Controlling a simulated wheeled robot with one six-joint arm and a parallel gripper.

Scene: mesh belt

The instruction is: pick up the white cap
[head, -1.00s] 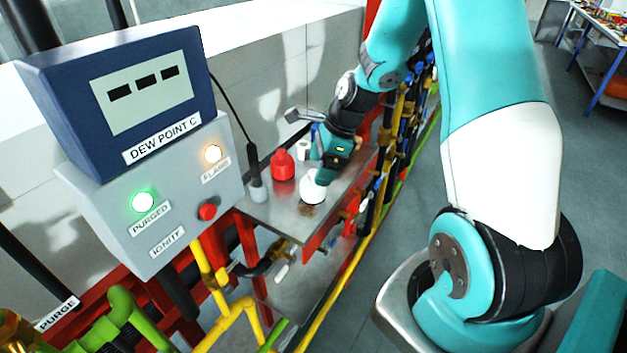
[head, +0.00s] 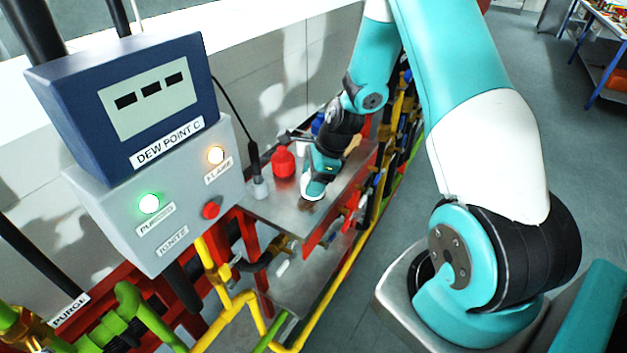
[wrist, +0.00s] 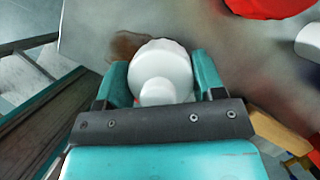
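The white cap (wrist: 161,72) is a rounded, ridged piece with a smaller knob. In the wrist view it lies between the two teal fingers of my gripper (wrist: 162,80). The fingers are spread wide, one on each side of the cap, with little or no visible gap; I see no clear grip on it. In the head view my gripper (head: 314,188) is low over the metal shelf (head: 272,214) and hides most of the cap.
A brown stain (wrist: 128,45) marks the shelf beside the cap. Pipes run along the shelf's right side. The shelf's front is bare.

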